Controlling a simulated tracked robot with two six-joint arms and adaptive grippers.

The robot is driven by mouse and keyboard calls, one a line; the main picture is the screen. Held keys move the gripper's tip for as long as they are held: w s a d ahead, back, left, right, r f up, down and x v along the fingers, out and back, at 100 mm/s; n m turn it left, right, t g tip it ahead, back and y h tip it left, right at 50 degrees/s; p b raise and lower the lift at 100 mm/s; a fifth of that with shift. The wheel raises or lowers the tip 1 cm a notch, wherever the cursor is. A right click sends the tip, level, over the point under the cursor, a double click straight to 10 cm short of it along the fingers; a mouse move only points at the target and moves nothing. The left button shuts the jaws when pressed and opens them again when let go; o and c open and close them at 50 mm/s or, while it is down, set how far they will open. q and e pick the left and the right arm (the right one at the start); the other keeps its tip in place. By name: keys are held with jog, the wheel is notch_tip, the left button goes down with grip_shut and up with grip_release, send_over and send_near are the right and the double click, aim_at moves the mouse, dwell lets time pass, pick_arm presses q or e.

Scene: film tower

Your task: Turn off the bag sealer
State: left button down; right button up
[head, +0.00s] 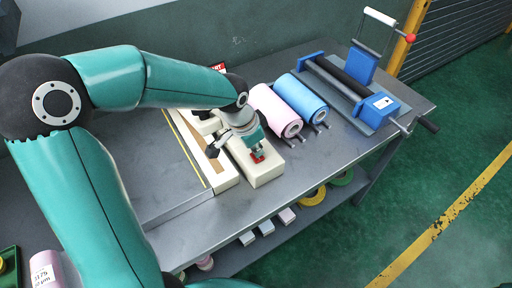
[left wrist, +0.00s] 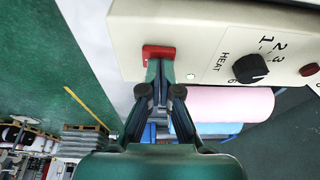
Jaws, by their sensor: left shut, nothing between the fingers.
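The bag sealer (head: 261,172) is a cream box with a long flat bed, standing on the grey bench. Its red switch (left wrist: 158,52) shows on the cream panel in the left wrist view, left of a green light, a black HEAT dial (left wrist: 250,68) and a red button or lamp (left wrist: 309,70). My left gripper (left wrist: 160,66) is shut and empty, its fingertips at the red switch and partly covering it. In the head view the left gripper (head: 257,154) is at the sealer's near end, by the red switch. I cannot tell which way the switch is set. My right gripper is not seen.
A pink roll (head: 276,112) and a blue roll (head: 301,98) lie right of the sealer on the bench (head: 185,222). A blue roller machine (head: 378,108) with a crank stands farther right. More rolls sit on the shelf below.

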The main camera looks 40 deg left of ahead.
pick_arm(q)
jog(key=shift+s+d+r, duration=0.1)
jog(key=shift+s+d, duration=0.1)
jog(key=shift+d, duration=0.3)
jog(key=shift+s, duration=0.1)
jog(key=shift+r, duration=0.15)
jog(key=shift+r, duration=0.3)
jog(key=r+p, duration=0.3)
jog(key=r, duration=0.1)
jog(key=shift+s+d, duration=0.1)
jog(key=shift+d, duration=0.25)
jog(key=b+v, duration=0.1)
jog(key=v, duration=0.8)
jog(key=shift+s, duration=0.3)
